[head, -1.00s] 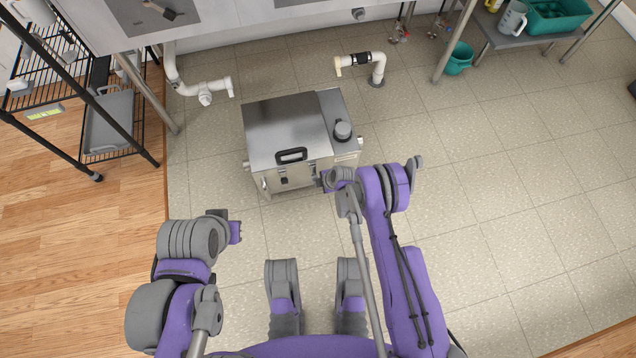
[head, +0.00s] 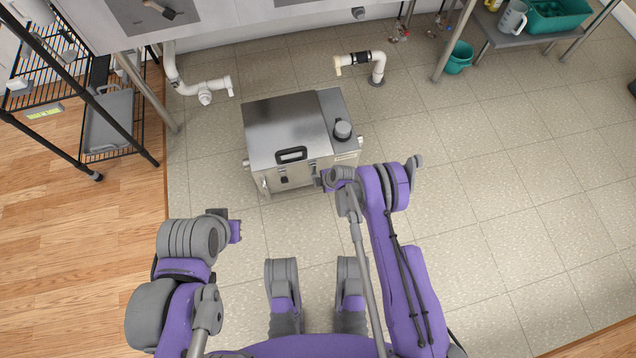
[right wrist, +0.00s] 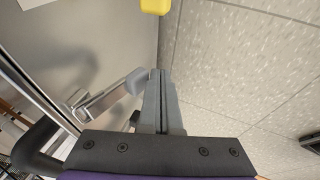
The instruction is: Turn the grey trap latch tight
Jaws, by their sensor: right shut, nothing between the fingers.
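The steel trap box (head: 285,130) stands on the tiled floor, with a black lid handle (head: 291,155) along its front edge. In the right wrist view a grey latch lever (right wrist: 112,98) with a rounded grey tip (right wrist: 138,80) sticks out from the box's metal side. My right gripper (right wrist: 158,76) is shut and empty, its fingertips right beside the lever tip; I cannot tell whether they touch. In the head view my right gripper (head: 322,180) is at the box's front right corner, hiding the latch there. My left gripper (head: 236,231) is away from the box, its fingers unclear.
White pipe ends (head: 215,87) and (head: 350,62) stick out behind the box. A black wire rack (head: 110,110) stands at left, and a teal bucket (head: 458,58) under a table at back right. The tiled floor right of the box is clear.

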